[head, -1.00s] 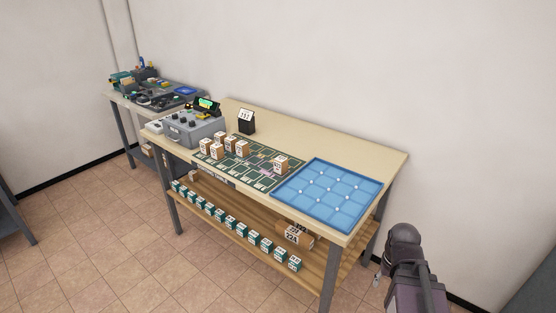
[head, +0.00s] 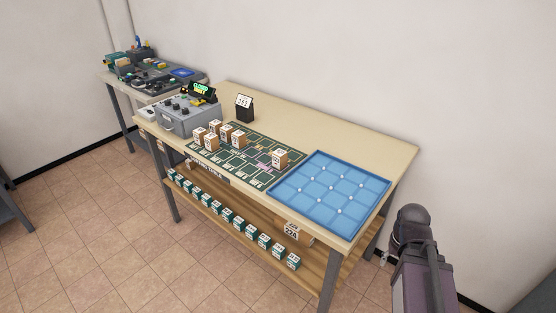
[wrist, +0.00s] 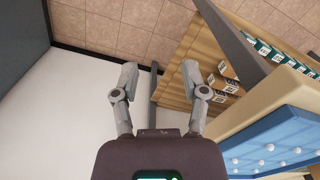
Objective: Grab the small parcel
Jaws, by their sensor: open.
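Several small brown-and-white parcels (head: 226,132) stand on the green map board (head: 232,158) on the table; one parcel (head: 280,158) stands apart near the blue tray (head: 330,190). A brown cardboard parcel (head: 294,230) sits on the lower shelf under the tray. Parcels on the shelf also show in the wrist view (wrist: 222,83). I cannot tell which one is the small parcel. My gripper (wrist: 159,73) is open and empty, beside the table's right end, apart from all parcels.
The table (head: 350,138) has a grey control box (head: 188,116) and a small black sign stand (head: 244,108). A row of green-and-white boxes (head: 226,215) lines the lower shelf (head: 215,195). A table leg (wrist: 153,85) is near my fingers. Floor in front is clear.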

